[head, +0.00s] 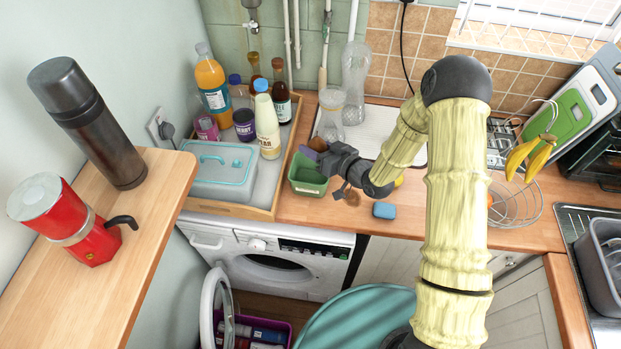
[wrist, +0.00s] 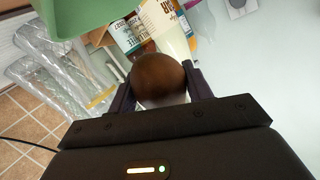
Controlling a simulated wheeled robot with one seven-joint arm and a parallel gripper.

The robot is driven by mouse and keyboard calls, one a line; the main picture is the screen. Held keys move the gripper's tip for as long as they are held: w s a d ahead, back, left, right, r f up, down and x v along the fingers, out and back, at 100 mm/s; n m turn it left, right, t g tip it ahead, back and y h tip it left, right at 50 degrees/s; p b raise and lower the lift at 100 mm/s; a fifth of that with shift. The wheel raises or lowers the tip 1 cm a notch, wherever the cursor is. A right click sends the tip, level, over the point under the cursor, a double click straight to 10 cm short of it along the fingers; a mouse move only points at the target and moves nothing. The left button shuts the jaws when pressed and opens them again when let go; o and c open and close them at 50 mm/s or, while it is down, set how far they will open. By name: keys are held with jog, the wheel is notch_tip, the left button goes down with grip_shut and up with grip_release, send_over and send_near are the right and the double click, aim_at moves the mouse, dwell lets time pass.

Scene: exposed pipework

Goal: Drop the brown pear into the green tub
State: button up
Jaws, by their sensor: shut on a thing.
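The brown pear (wrist: 158,77) is between the two fingers of my gripper (wrist: 160,90) in the wrist view, and the gripper is shut on it. In the head view the pear (head: 317,144) shows as a small brown shape by the fingers, partly hidden by my gripper (head: 316,153). The green tub (head: 306,187) stands on the wooden counter, just below the gripper in the picture. Its right side is partly covered by my wrist. A green edge of the tub (wrist: 75,15) shows at the top left of the wrist view. The pear is apart from it there.
A wooden tray (head: 283,163) with bottles and a blue-lidded box (head: 215,172) stands left of the tub. Clear glass vessels (head: 331,112) stand behind it. A blue sponge (head: 384,210) lies to the right. A wire basket with bananas (head: 527,157) is farther right.

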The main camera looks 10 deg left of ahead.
jog(key=shift+f+b, duration=0.75)
jog(key=shift+f, duration=0.95)
jog(key=o, duration=1.1)
jog(key=shift+o, duration=0.2)
jog(key=b+v, duration=0.5)
jog(key=v, duration=1.2)
jog(key=shift+s, duration=0.2)
jog(key=shift+d, duration=0.15)
